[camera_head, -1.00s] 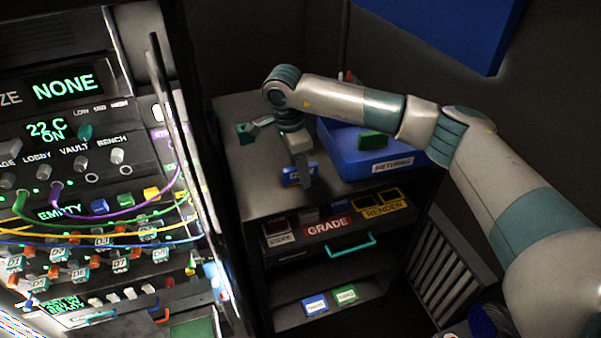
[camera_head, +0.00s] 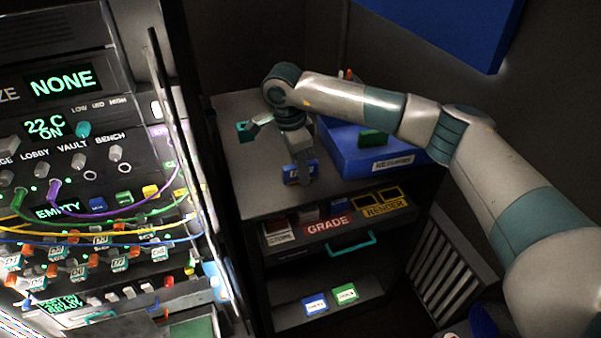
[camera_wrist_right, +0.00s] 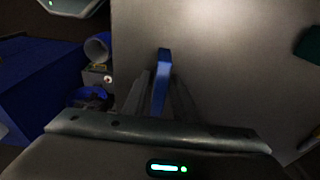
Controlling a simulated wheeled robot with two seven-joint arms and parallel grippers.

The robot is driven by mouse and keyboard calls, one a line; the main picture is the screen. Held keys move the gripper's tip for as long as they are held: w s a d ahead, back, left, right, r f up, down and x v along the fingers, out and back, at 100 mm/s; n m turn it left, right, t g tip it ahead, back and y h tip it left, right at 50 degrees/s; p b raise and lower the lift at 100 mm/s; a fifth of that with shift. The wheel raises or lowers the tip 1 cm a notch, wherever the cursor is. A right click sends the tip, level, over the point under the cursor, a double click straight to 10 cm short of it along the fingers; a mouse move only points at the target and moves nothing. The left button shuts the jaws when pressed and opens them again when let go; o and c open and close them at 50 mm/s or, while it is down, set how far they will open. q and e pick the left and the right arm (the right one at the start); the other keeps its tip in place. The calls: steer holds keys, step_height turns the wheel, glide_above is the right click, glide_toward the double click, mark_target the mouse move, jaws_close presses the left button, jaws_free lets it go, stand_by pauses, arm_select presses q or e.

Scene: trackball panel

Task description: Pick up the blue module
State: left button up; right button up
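The blue module (camera_head: 297,173) stands on the cabinet top, near its front edge, with a pale label facing front. My right gripper (camera_head: 303,176) reaches down over it from above, and a finger hides part of it. In the right wrist view, the narrow blue module (camera_wrist_right: 162,78) lies between the two fingers of my right gripper (camera_wrist_right: 161,88). The fingers look open, with slim gaps beside the module; contact is hard to judge. My left gripper is out of view.
A blue bin (camera_head: 345,160) stands right of the module, with a green module (camera_head: 373,138) at it. A teal item (camera_head: 244,131) lies at the back left. Below are shelves with a teal handle (camera_head: 351,243). The cabled panel (camera_head: 100,190) rises at left.

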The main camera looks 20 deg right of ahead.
jaws_close()
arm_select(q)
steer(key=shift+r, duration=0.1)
